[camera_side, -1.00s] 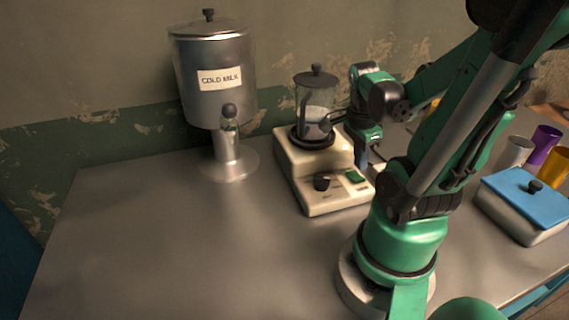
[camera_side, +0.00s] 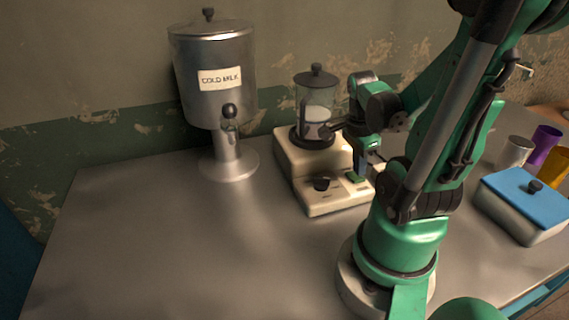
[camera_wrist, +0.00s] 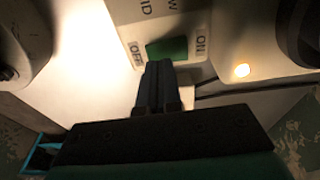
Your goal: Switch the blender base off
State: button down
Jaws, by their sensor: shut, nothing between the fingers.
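The cream blender base (camera_side: 335,203) stands on the table with the glass jar (camera_side: 317,118) on top; white milk shows inside. A black knob (camera_side: 321,184) and a green switch (camera_side: 355,177) are on its front. In the wrist view the green switch (camera_wrist: 167,48) lies between the labels OFF, at left, and ON, at right.
A steel milk dispenser (camera_side: 214,75) labelled COLD MILK stands left of the blender. A blue-lidded box (camera_side: 527,190) and several cups, one of them purple (camera_side: 545,143), are at the right. The table's front left is clear.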

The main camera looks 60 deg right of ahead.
aim_at(356, 177)
jog(key=shift+f, duration=0.55)
jog(key=shift+r, duration=3.5)
jog(key=w+a+r+n+t, duration=0.1)
jog(key=w+a+n+t, duration=0.3)
jog(key=w+a+n, duration=0.4)
jog(key=w+a+r+n+t+y, duration=0.1)
jog(key=w+a+n+t, duration=0.3)
jog(key=n, duration=1.5)
jog(key=w+a, duration=0.4)
jog(key=a, duration=0.2)
jog(key=shift+w+r, duration=0.2)
jog(key=shift+w, duration=0.05)
jog(key=c, duration=1.5)
grip_release()
